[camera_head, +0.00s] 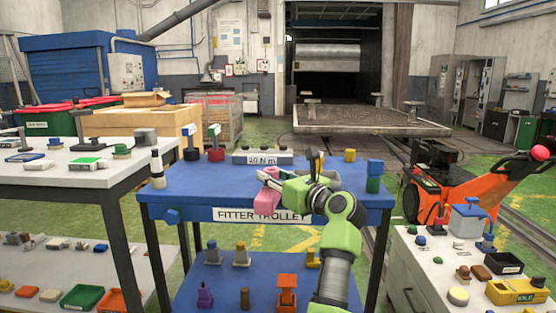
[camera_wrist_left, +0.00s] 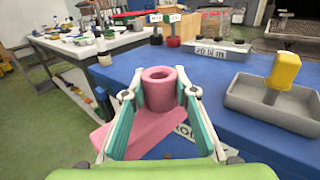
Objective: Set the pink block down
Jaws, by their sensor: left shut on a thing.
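The pink block (camera_head: 263,199) is at the front part of the blue trolley top (camera_head: 220,190), near the edge with the "FITTER TROLLEY" label. In the left wrist view the pink block (camera_wrist_left: 159,101) shows a round hollow post on a flat slab. My left gripper (camera_head: 273,181) is shut on the post, one finger on each side; its fingers also show in the left wrist view (camera_wrist_left: 160,96). I cannot tell whether the slab touches the trolley top. My right gripper is not in view.
A grey tray (camera_wrist_left: 275,105) with a yellow block (camera_wrist_left: 284,70) stands right of the gripper. A "20 N m" unit (camera_head: 262,158) stands behind. A green cylinder with a blue top (camera_head: 374,176) is at the right edge. The trolley top's left part is mostly clear.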

